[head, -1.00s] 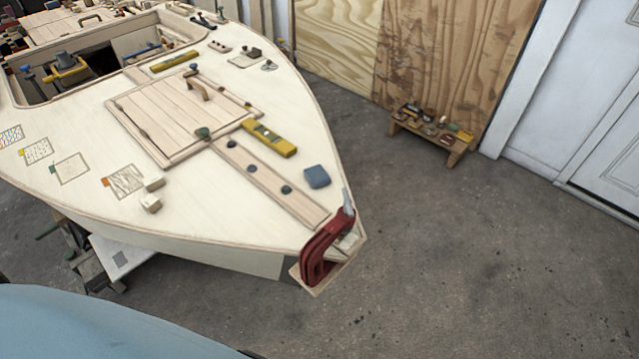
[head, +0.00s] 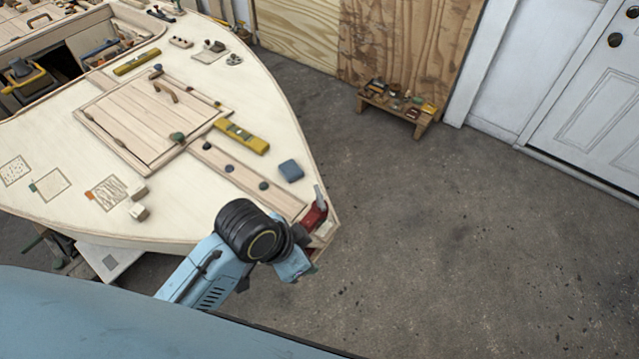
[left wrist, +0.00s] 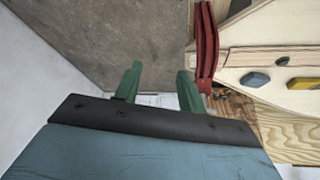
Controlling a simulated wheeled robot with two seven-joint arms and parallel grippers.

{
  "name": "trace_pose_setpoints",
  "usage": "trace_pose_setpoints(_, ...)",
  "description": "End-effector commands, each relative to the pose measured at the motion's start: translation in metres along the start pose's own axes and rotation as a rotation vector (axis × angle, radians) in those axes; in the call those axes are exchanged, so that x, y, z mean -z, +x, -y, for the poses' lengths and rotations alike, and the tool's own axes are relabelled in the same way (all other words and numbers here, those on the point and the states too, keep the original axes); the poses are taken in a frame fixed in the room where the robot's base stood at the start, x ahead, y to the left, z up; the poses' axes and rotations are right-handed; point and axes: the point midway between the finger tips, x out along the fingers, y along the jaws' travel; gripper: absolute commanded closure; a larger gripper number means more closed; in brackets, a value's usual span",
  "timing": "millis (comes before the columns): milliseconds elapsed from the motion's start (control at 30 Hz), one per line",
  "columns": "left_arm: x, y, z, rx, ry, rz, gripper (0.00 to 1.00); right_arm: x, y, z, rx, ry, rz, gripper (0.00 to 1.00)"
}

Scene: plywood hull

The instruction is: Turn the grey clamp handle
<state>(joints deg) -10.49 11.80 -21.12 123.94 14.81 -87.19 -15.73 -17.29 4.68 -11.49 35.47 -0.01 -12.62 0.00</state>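The red clamp (head: 312,217) grips the bow tip of the boat deck. Its grey handle (head: 320,196) stands up at the top, tilted. My left arm's dark wrist joint and blue hand cover the lower part of the clamp in the head view. In the left wrist view, my left gripper (left wrist: 159,84) is open, its two green fingers apart with nothing between them. The red clamp (left wrist: 206,45) shows there just right of the right finger, apart from the gap. I cannot make out the grey handle in that view. My right gripper is not in view.
The pale deck (head: 100,230) carries a blue block (head: 290,170), a yellow level (head: 241,137) and small wooden blocks. A low wooden stool (head: 398,108) with tools stands by the plywood wall. The concrete floor right of the bow is clear.

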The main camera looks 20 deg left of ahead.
Motion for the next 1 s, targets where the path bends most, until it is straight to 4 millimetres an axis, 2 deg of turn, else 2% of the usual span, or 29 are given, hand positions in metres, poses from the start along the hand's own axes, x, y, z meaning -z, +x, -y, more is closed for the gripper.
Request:
trace_pose_setpoints(33,0.017,-0.013,-0.003,-0.016,0.078,-0.013,0.60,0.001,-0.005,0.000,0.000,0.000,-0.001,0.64)
trace_pose_setpoints(100,0.033,-0.020,-0.008,-0.042,0.182,-0.021,0.60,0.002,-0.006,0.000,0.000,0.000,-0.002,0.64)
trace_pose_setpoints(300,0.070,-0.020,-0.012,-0.105,0.472,-0.018,0.60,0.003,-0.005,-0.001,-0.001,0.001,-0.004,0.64)
trace_pose_setpoints(467,0.099,-0.020,-0.004,-0.149,0.755,0.023,0.60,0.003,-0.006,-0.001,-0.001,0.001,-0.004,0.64)
trace_pose_setpoints(567,0.115,-0.023,0.011,-0.175,0.948,0.077,0.60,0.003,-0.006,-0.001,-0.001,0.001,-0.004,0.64)
trace_pose_setpoints(700,0.130,-0.034,0.045,-0.210,1.171,0.176,0.60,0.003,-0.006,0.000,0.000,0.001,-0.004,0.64)
trace_pose_setpoints(900,0.143,-0.058,0.092,-0.252,1.350,0.294,0.60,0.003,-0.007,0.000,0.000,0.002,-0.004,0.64)
trace_pose_setpoints(1000,0.146,-0.067,0.106,-0.265,1.390,0.325,0.60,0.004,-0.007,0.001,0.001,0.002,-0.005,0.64)
